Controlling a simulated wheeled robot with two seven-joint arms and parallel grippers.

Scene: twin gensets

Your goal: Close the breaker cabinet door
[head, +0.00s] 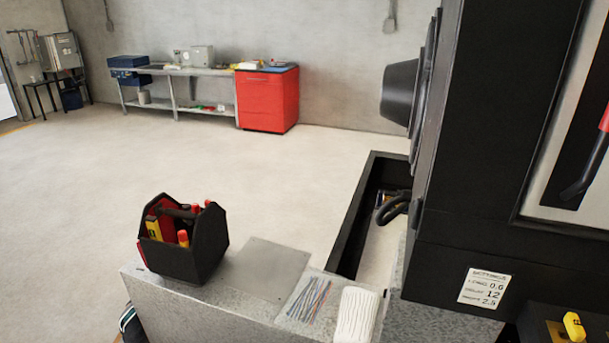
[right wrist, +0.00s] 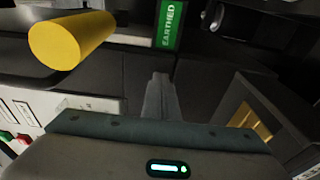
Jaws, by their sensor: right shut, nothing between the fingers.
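A large black cabinet (head: 465,235) with a white settings label (head: 484,289) fills the right of the head view. A pale panel with a red-tipped handle (head: 587,165) shows at its far right. I cannot tell which part is the breaker cabinet door, or how far it stands open. In the right wrist view my right gripper (right wrist: 160,85) is shut and empty, its fingers together in front of dark panels. A yellow cylinder (right wrist: 70,40) is at its upper left, and a green EARTHED label (right wrist: 168,25) is just above it. My left gripper is not in view.
A black toolbox (head: 183,240) with tools stands on a grey ledge (head: 230,315), near thin rods (head: 309,298) and a white cloth (head: 353,315). A dark round fitting (head: 400,92) juts left from the cabinet. A red cabinet (head: 268,98) stands at the back wall. The floor between is clear.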

